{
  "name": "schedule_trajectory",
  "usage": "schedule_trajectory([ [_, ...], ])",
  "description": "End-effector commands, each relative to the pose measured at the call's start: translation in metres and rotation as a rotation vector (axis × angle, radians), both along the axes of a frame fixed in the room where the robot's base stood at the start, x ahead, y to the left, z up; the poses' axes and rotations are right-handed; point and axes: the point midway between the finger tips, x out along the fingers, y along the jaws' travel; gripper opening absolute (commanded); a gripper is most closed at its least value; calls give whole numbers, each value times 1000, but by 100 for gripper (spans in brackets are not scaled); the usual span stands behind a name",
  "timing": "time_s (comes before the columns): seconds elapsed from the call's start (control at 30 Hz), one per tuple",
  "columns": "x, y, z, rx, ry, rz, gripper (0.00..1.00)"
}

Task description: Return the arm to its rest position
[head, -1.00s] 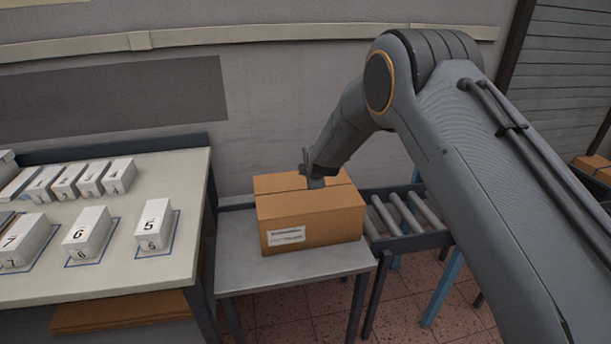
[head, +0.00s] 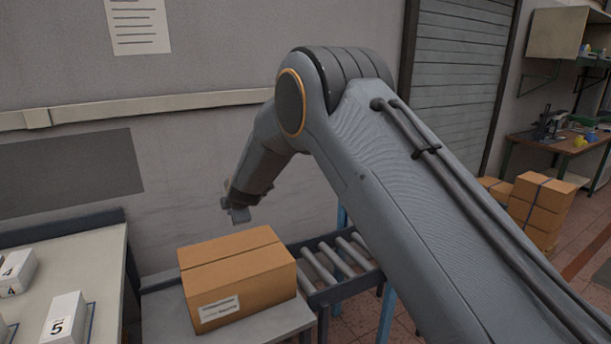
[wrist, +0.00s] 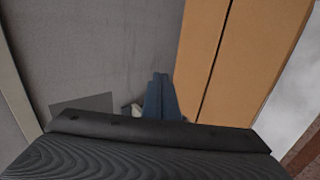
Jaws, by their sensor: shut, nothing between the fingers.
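My gripper (head: 238,213) hangs at the end of my raised arm, above and behind the cardboard box in the head view. It is shut and empty, apart from the box. In the wrist view the dark edge of my own wrist fills the bottom of the picture. The fingertips are hard to make out there. The closed cardboard box (head: 238,283) with a white label stands on a small grey side table (head: 160,310). Its top also shows at the upper right of the wrist view (wrist: 225,60).
A roller conveyor (head: 335,262) adjoins the side table on the right. A table (head: 85,265) with numbered white boxes (head: 65,318) is at the left. Strapped cartons (head: 540,205) and a workbench (head: 560,145) stand at the far right. The grey wall is behind my gripper.

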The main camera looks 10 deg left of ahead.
Motion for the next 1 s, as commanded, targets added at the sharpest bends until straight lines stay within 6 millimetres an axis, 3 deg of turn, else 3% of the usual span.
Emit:
schedule_trajectory([
  [0.17,0,-89,1,83,160,-194,0],
  [0.23,-8,-137,-1,129,251,-312,0],
  [0.47,-67,-286,-10,277,518,-732,0],
  [0.6,-122,-365,-19,361,650,-1009,0],
  [0.8,-221,-460,-37,473,793,-1427,0],
  [1.0,-311,-516,-55,555,863,-1773,0],
])
